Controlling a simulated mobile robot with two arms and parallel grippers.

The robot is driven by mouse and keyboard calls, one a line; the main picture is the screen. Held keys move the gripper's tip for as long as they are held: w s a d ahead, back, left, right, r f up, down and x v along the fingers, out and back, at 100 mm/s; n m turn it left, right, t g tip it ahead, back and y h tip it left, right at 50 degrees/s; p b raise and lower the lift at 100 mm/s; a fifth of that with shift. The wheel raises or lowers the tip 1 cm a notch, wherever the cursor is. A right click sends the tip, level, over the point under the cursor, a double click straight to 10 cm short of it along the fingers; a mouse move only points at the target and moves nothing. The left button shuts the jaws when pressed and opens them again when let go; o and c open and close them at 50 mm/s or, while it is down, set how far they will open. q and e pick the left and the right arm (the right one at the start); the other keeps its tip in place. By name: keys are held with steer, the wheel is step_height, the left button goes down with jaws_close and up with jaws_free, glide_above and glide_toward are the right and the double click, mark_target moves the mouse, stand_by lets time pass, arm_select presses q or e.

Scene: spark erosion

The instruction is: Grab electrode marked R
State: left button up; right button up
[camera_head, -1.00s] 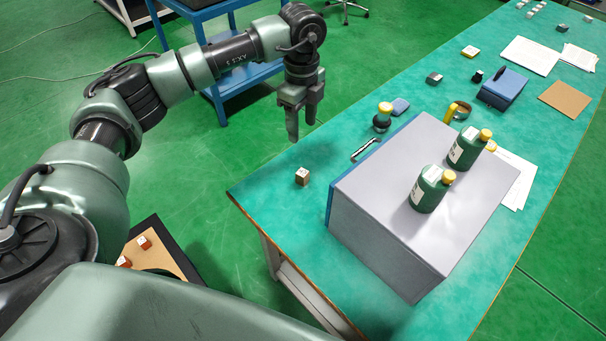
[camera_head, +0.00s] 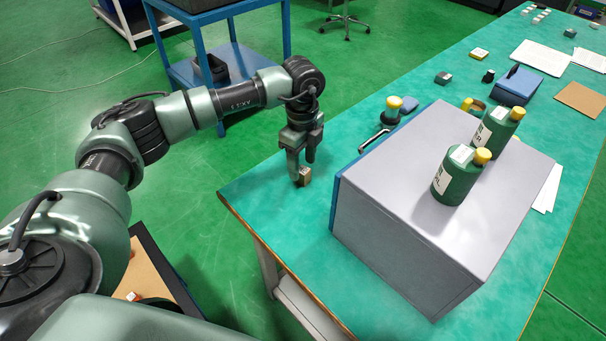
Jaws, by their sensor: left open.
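A small brown block with a pale top (camera_head: 305,175), which looks like an electrode, sits on the green table (camera_head: 262,190) near its left edge. I cannot read a mark on it. My left gripper (camera_head: 302,168) is open and points down right at this block. Its near finger is in front of the block's left side and hides part of it; I cannot tell whether they touch. Another small block with a pale top (camera_head: 132,296) lies on a brown board at lower left, partly hidden by my arm. My right gripper is out of view.
A large grey box (camera_head: 400,215) with two green bottles on top (camera_head: 455,180) (camera_head: 495,130) stands right of the block. A blue cart (camera_head: 215,70) stands beyond.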

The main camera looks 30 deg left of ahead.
mark_target(302, 169)
arm_select(q)
steer(key=shift+s+f, duration=0.1)
steer(key=shift+f, duration=1.6)
steer(key=shift+c, duration=0.3)
jaws_close()
steer(key=shift+r, duration=0.1)
